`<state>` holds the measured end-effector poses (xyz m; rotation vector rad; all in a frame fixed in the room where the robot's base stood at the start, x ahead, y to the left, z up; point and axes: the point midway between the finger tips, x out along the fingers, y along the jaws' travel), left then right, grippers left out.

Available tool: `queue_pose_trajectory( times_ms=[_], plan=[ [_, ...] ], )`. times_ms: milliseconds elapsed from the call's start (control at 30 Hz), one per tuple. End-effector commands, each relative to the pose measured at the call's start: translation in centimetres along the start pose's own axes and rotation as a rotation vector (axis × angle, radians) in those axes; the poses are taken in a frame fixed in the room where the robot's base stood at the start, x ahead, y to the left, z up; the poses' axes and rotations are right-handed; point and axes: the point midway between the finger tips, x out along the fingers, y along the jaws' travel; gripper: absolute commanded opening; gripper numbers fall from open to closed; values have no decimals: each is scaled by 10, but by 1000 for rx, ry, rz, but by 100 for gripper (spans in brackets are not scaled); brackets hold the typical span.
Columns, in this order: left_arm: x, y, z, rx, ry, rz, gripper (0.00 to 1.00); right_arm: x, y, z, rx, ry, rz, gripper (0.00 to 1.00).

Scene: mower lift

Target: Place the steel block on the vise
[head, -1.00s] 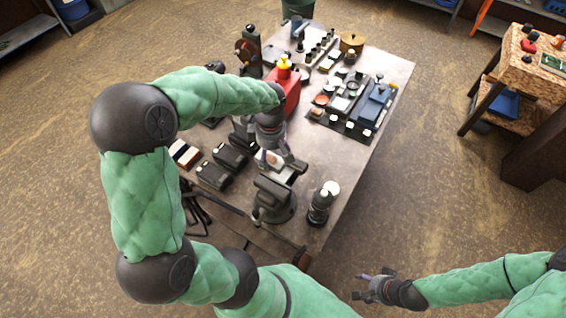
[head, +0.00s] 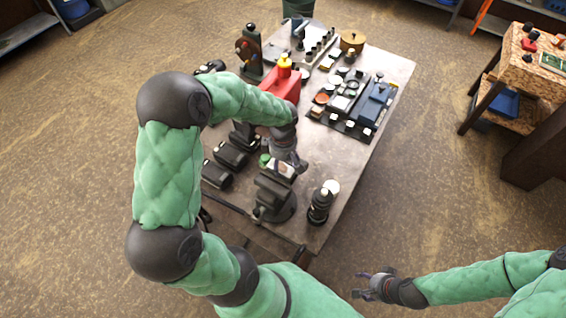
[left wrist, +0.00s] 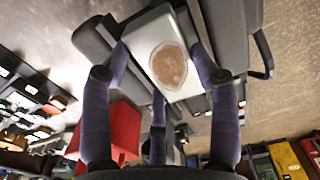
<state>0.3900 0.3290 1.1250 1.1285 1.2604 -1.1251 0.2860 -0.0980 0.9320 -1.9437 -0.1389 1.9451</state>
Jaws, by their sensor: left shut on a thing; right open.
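The steel block (left wrist: 148,42) is a pale grey slab with a round brownish patch on its face. It is gripped between the purple fingers of my left gripper (left wrist: 160,75) in the left wrist view. In the head view the block (head: 281,169) shows just below my left gripper (head: 287,162), at the far side of the vise. The dark grey vise (head: 274,200) stands near the front edge of the bench. Whether the block touches the vise is unclear. My right gripper (head: 366,286) is open and empty, off the bench at lower right.
A dark bottle (head: 320,206) stands right of the vise on the bench (head: 352,172). Black boxes (head: 231,155) lie to its left. Trays of parts (head: 345,105) fill the back right.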

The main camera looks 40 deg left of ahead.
Motion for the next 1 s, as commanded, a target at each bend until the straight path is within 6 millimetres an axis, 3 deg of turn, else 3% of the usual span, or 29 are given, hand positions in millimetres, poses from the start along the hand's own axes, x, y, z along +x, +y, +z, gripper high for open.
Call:
queue_pose_trajectory(
  times_ms=[133,167,200,233,700,1000],
  plan=[
    [3,0,0,0,0,2,9,4,2,0,0,0,0,61],
    [3,0,0,0,0,0,69,4,1,0,0,0,0,61],
    [3,0,0,0,0,0,81,3,1,0,0,0,0,61],
    [2,0,0,0,0,0,85,3,1,0,0,0,0,61],
    [-3,0,0,0,0,0,85,-2,-1,0,0,0,0,61],
    [-57,1,0,1,1,5,85,1,0,0,0,0,0,61]
  ],
)
